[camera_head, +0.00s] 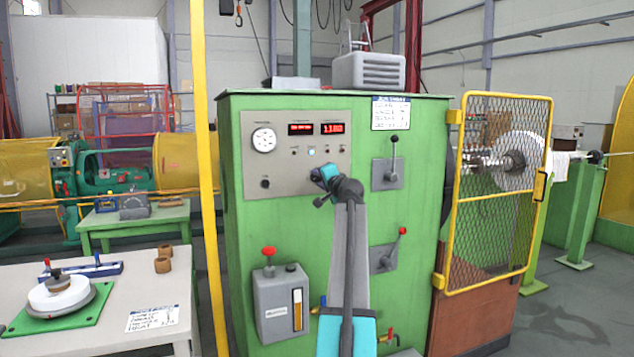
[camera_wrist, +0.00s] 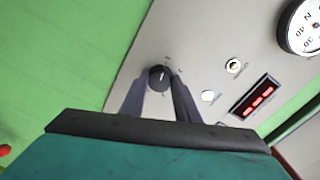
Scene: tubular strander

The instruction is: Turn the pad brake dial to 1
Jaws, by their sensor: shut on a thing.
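The pad brake dial (camera_wrist: 158,78) is a small black round knob on the grey control panel, with faint marks around it that are too small to read. In the wrist view my gripper (camera_wrist: 160,88) has its two dark fingers on either side of the dial, closed on it. In the head view my gripper (camera_head: 320,174) reaches the lower part of the panel (camera_head: 290,185) and hides the dial there. I cannot read the dial's setting.
The panel also holds a round gauge (camera_head: 264,140), red displays (camera_head: 333,128) and another black knob (camera_head: 265,183). Levers (camera_head: 394,160) stick out to the right on the green cabinet (camera_head: 240,240). A yellow post (camera_head: 203,200) stands to the left, a yellow mesh gate (camera_head: 495,195) to the right.

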